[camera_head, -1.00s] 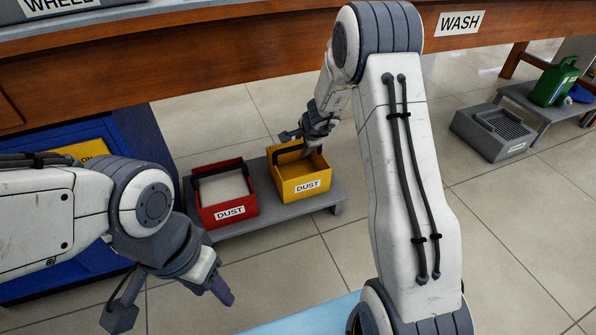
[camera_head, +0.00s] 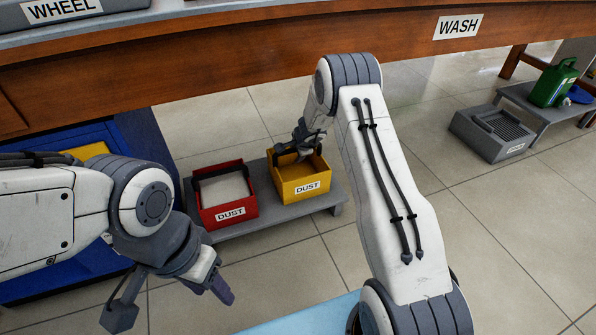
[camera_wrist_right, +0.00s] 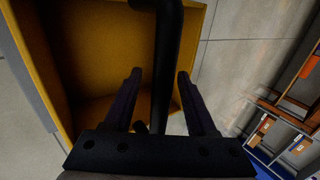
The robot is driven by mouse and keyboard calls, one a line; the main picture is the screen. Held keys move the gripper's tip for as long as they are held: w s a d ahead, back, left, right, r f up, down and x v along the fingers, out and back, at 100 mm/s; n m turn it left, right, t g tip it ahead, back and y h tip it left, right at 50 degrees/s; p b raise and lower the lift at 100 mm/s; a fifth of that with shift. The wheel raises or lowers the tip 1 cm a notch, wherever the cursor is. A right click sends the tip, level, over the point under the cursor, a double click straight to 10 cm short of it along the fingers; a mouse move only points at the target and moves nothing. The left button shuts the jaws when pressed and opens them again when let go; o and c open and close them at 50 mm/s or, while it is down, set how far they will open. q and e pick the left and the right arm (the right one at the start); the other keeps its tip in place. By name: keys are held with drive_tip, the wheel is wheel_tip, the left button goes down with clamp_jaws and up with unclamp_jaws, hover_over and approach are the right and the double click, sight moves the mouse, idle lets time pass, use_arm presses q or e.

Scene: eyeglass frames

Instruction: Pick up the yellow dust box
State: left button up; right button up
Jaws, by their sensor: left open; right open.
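The yellow dust box (camera_head: 290,196) stands upright on a low grey stand, in the middle of the head view. It has a black handle, which crosses its open top in the right wrist view (camera_wrist_right: 167,45). My right gripper (camera_head: 303,146) is down at the box's rear rim. In the wrist view its two fingers are open, one on each side of the handle, with gaps beside it. The yellow box wall (camera_wrist_right: 38,75) lies to the left there. My left gripper (camera_head: 172,302) is open and empty at the lower left, away from the box.
A red dust box (camera_head: 228,215) with pale contents stands close left of the yellow one on the grey stand (camera_head: 338,196). A wooden table edge (camera_head: 240,72) runs above and behind. A grey slotted tray (camera_head: 490,135) and a green can (camera_head: 553,85) stand at right.

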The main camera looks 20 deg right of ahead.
clamp_jaws()
drive_tip(key=shift+r, duration=0.1)
idle(1.2)
